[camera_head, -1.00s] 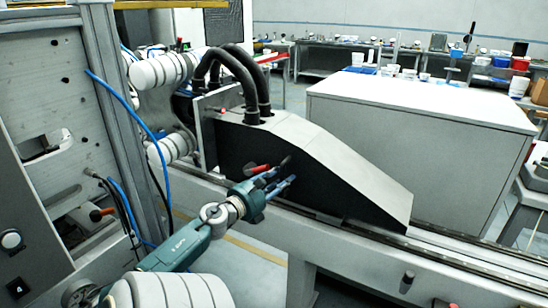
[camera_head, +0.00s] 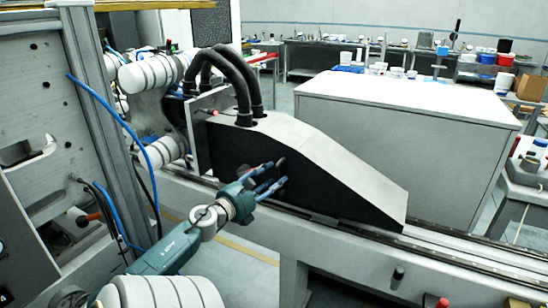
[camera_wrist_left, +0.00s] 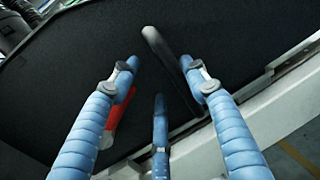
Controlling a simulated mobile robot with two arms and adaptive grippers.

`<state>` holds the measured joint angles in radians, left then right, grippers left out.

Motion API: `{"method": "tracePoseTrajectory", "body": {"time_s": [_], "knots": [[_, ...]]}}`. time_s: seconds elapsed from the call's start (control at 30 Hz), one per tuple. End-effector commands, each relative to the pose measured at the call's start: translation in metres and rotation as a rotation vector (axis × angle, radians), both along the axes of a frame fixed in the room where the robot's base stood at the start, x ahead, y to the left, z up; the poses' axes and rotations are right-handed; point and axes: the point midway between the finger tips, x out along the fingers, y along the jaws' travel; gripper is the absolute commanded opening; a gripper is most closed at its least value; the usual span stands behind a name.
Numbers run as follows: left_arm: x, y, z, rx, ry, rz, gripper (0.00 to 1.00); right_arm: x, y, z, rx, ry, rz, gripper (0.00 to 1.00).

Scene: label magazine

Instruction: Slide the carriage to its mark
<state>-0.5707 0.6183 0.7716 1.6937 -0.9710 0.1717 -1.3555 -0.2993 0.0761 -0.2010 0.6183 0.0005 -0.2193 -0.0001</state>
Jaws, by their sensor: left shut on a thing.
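The carriage (camera_head: 345,170) is a wedge-shaped housing with a grey sloping top and a black side, sitting on a long rail. My left gripper (camera_head: 280,173) is at the middle of the black side, its blue fingers shut on a dark handle. In the left wrist view, that dark handle (camera_wrist_left: 168,55) stands between the fingers (camera_wrist_left: 165,85), in front of the black panel (camera_wrist_left: 235,45). A red grip (camera_wrist_left: 118,118) shows partly behind the left-hand finger. I cannot make out a mark on the rail. My right gripper is not in view.
The rail (camera_head: 445,258) runs on past the carriage's low end to the right, clear in view. Two black hoses (camera_head: 242,90) rise from the carriage's top. A machine frame (camera_head: 40,120) stands close at left. A white-topped cabinet (camera_head: 410,105) stands behind the rail.

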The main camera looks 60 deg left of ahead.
Motion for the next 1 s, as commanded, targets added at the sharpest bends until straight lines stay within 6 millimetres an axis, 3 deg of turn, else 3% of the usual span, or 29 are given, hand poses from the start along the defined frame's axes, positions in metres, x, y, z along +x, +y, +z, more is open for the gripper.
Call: {"method": "tracePoseTrajectory", "body": {"time_s": [0.07, 0.53, 0.7, 1.0], "knots": [[-0.013, 0.004, -0.003, -0.003, 0.003, 0.021, 0.36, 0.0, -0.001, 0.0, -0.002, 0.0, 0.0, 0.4], [-0.093, -0.035, -0.002, -0.002, 0.005, 0.004, 0.36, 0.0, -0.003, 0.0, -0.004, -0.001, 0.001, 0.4], [-0.105, -0.042, 0.0, 0.002, 0.005, -0.001, 0.36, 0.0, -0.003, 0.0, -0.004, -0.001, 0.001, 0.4], [-0.106, -0.044, 0.0, 0.002, 0.005, -0.005, 0.35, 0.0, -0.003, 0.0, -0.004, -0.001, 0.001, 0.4]]}}
